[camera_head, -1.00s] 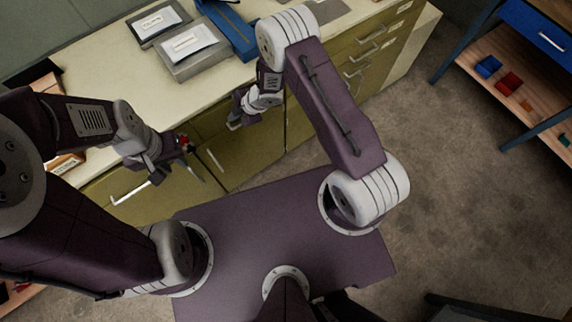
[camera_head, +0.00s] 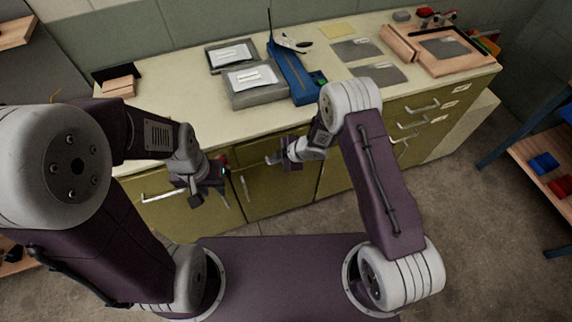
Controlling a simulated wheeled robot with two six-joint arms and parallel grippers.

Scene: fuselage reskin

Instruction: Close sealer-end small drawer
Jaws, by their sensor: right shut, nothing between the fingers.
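The bench's olive cabinet has a stack of small drawers (camera_head: 428,118) with bar handles and pale labels at its right end. They look about flush with the front; I cannot tell whether one stands slightly out, nor which is the sealer end. My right gripper (camera_head: 274,161) is shut and empty, in front of the middle cabinet doors, well left of that stack. My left gripper (camera_head: 212,196) is in front of the left cabinet front, near a long bar handle (camera_head: 163,195). Its fingers are small and dark, with a bit of red beside them, so its opening is unclear.
The benchtop (camera_head: 180,95) carries two grey boxes (camera_head: 258,88) with white packets, a blue tool (camera_head: 292,75), grey sheets and a wooden tray (camera_head: 440,50). A blue-legged shelf (camera_head: 545,160) with bins stands at the right. Floor (camera_head: 470,200) between it and the cabinet is clear.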

